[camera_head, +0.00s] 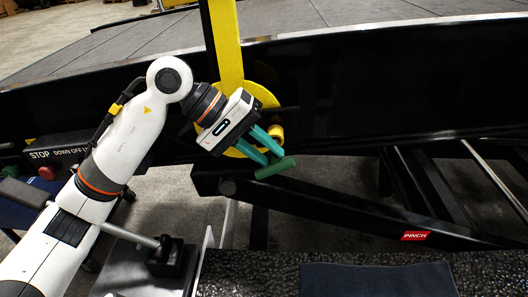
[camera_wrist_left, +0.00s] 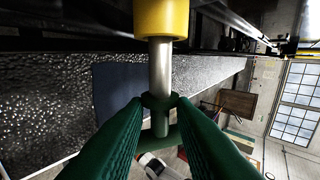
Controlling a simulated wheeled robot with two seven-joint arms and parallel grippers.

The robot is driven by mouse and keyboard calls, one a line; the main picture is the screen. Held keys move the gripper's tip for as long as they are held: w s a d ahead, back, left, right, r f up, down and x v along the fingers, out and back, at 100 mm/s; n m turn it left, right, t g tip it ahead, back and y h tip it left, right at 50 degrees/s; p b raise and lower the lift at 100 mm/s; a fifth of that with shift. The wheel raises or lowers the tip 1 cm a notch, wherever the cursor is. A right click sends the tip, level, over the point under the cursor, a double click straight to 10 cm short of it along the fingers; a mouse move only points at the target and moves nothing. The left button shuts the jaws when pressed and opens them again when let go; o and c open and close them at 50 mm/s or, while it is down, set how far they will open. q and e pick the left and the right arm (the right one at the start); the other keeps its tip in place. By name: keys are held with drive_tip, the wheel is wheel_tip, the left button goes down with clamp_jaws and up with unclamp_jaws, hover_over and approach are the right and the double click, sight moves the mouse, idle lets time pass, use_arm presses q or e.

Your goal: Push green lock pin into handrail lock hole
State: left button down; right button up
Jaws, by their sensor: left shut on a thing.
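The green lock pin shows its green bar handle (camera_head: 275,168) at the fingertips of my left gripper (camera_head: 272,156), below the yellow round plate of the handrail (camera_head: 264,97). In the left wrist view the pin has a silver shaft (camera_wrist_left: 160,66), a green collar and a green crossbar. The green fingers of my left gripper (camera_wrist_left: 160,102) are shut on it at the collar. The shaft's far end meets a yellow cylinder (camera_wrist_left: 161,18); the hole itself is hidden, so I cannot tell how deep the shaft sits. My right gripper is not in view.
A black beam with a red PINCH label (camera_head: 414,236) runs below and right of the gripper. A black side panel (camera_head: 400,90) lies behind the plate. A control box with a red button (camera_head: 47,173) is at the left. A dark blue mat (camera_head: 375,280) lies at the bottom.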

use_arm(q)
drive_tip(key=shift+w+b, duration=0.45)
drive_tip(key=shift+w, duration=1.5)
drive_tip(key=shift+r, duration=0.2)
drive_tip(key=c, duration=1.3)
unclamp_jaws()
drive_tip(key=shift+w, duration=0.15)
drive_tip(key=shift+o, duration=0.9)
drive_tip(key=shift+w+f, duration=0.1)
drive_tip(key=shift+f, duration=0.05)
drive_tip(key=b+v, duration=0.3)
drive_tip(key=v, duration=0.9)
drive_tip(key=shift+b, duration=0.3)
